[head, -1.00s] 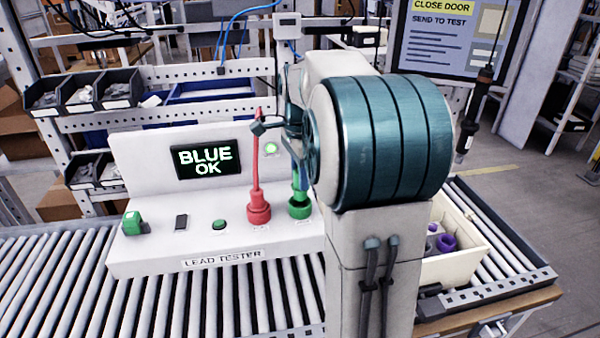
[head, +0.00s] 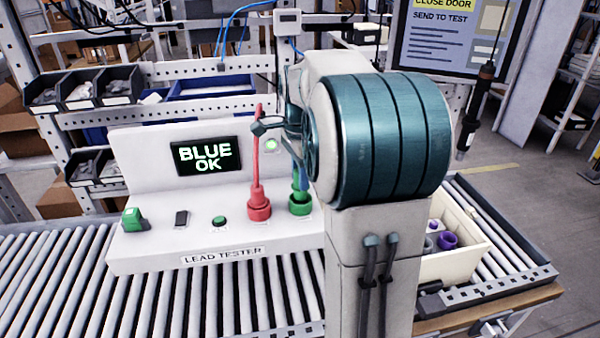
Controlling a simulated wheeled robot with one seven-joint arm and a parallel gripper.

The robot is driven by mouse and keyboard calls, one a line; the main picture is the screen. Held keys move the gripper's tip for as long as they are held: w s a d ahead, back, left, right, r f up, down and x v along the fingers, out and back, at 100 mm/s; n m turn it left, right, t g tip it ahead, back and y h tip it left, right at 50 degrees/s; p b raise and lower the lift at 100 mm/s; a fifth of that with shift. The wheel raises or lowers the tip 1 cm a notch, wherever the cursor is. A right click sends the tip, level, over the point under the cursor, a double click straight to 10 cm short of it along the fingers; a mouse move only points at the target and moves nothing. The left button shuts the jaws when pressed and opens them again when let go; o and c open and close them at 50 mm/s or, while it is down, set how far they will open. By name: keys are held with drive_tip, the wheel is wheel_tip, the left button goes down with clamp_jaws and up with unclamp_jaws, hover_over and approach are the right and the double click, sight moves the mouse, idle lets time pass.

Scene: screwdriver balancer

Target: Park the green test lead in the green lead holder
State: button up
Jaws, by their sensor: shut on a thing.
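The green test lead (head: 300,182) stands roughly upright at the green lead holder (head: 300,208) on the lead tester. Its lower end meets the holder's mouth, but I cannot tell how deep it sits. My gripper (head: 284,126) is above the holder and shut on the lead's upper part. My wrist and the big teal arm joint hide the lead's top and much of the grip. The red lead (head: 257,155) stands upright in the red holder (head: 258,208), just left of the green one and close to my gripper's fingers.
The lead tester (head: 150,255) has a screen (head: 206,157) reading "BLUE OK", a lit green lamp (head: 270,145) and a green button (head: 219,221). It stands on a roller conveyor (head: 60,285). A cream bin (head: 470,262) with purple and grey parts is at right.

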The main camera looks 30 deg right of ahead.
drive_tip(key=shift+f+b, duration=1)
drive_tip(key=shift+f, duration=0.5)
drive_tip(key=o, duration=1.1)
wheel_tip(320, 180, up, 14)
drive_tip(key=shift+f, duration=0.1)
